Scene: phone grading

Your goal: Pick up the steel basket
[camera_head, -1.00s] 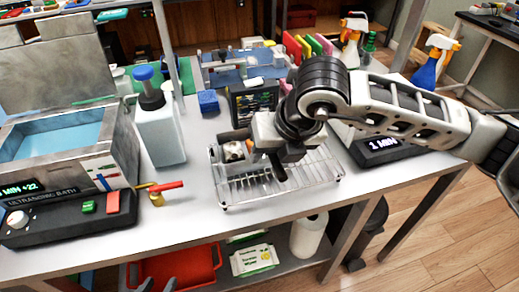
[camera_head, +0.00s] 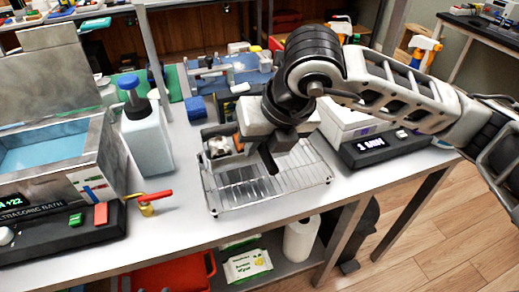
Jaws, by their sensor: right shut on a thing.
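My right gripper (camera_head: 270,163) points down over the basket's middle and is shut on the basket. The wrist hides the exact grip point and the basket's back edge. My left gripper is out of view.
An ultrasonic bath (camera_head: 90,185) and a pump bottle (camera_head: 146,140) stand to the left, with a red-handled valve (camera_head: 150,198) nearby. A device with a display (camera_head: 372,150) is close on the right. A blue block (camera_head: 196,107) lies behind.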

